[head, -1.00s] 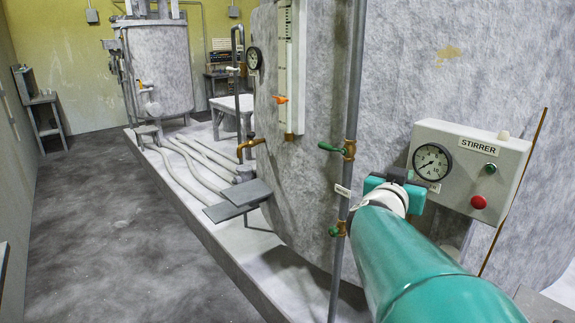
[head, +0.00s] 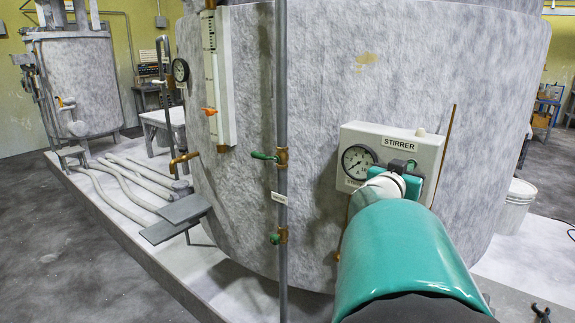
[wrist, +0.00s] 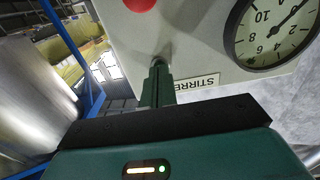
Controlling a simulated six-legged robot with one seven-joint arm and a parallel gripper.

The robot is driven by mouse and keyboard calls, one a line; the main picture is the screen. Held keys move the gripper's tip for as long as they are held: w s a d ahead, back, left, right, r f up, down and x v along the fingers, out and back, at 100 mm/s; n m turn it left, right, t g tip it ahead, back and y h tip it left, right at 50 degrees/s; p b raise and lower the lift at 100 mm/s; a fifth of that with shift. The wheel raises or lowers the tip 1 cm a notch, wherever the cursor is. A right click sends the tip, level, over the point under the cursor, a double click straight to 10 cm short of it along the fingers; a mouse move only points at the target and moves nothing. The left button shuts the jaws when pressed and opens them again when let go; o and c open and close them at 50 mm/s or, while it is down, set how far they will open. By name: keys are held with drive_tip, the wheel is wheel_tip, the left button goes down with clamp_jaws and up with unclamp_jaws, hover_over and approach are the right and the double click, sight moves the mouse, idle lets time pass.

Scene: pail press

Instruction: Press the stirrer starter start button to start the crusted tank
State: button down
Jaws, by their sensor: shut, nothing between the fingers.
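The stirrer starter box (head: 374,135) is a pale grey box with a STIRRER label (head: 398,143) and a round gauge (head: 358,161), mounted before the frosted tank (head: 320,80). In the wrist view it appears upside down, with a red button (wrist: 140,4) at the top edge and the gauge (wrist: 278,28) at right. My gripper (wrist: 158,68) is shut and empty, its fingertips at the box face between the red button and the label. A grey round rim shows at the fingertips; the green start button is hidden there. I cannot tell whether they touch it. My green arm covers the box's lower part in the head view.
A vertical pipe (head: 282,110) with green-handled valves stands left of the box. A thin brown rod (head: 443,150) rises at its right edge. A white bucket (head: 515,205) stands at right. The grey floor (head: 60,260) at left is clear.

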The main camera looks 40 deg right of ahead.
drive_tip(key=shift+w+d+r, duration=0.1)
drive_tip(key=shift+d, duration=0.5)
drive_tip(key=shift+a, duration=0.15)
drive_tip(key=a, duration=0.3)
drive_tip(key=s+a, duration=0.1)
drive_tip(key=a, duration=0.1)
drive_tip(key=shift+a, duration=0.1)
idle(0.5)
idle(0.6)
